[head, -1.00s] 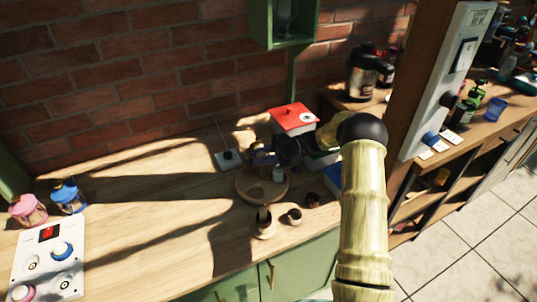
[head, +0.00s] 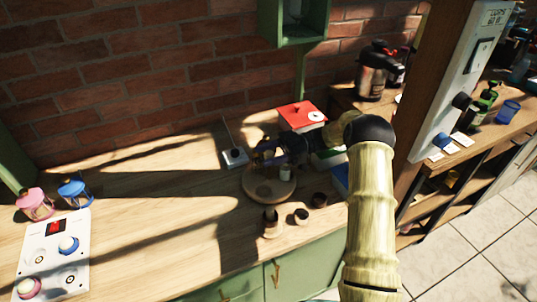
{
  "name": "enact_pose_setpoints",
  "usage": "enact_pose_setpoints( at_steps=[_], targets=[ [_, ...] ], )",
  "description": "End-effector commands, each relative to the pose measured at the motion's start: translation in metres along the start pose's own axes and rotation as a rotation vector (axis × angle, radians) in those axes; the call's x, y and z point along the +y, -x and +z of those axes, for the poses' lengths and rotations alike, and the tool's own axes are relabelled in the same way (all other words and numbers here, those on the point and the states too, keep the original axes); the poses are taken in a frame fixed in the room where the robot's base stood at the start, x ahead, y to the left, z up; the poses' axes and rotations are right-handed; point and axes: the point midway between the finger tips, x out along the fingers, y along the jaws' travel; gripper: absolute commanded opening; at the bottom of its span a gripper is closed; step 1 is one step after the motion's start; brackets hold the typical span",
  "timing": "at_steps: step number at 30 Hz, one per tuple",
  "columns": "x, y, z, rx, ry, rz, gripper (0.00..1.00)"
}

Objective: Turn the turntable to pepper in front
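The round wooden turntable (head: 262,191) stands on the wooden counter, right of the picture's middle-left. A small pale jar (head: 286,174) is at its right side. The near part of its top looks bare. A dark and golden object shows at its back, partly in shadow, and I cannot tell what it is. My gripper (head: 272,153) is dark and reaches over the back of the turntable from the right. Its fingers blend with the objects there, so contact and opening are unclear. I cannot make out which item is the pepper.
In front of the turntable stand a brownish bottle (head: 270,223) and two dark small pots (head: 301,216) (head: 320,200). A red-lidded box (head: 301,114) is behind, and a small device (head: 235,157) is behind left. The counter's left middle is clear.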

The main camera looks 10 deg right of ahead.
Motion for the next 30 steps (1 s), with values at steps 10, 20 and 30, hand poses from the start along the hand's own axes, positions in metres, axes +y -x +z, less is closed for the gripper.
enact_pose_setpoints(
  at_steps=[10, 20, 30],
  targets=[
    [0.0, 0.0, -0.012, -0.002, 0.001, -0.001, 0.49],
    [0.0, 0.0, -0.071, -0.003, 0.002, 0.0, 0.49],
    [0.001, 0.0, -0.1, 0.0, -0.001, 0.0, 0.49]
  ],
)
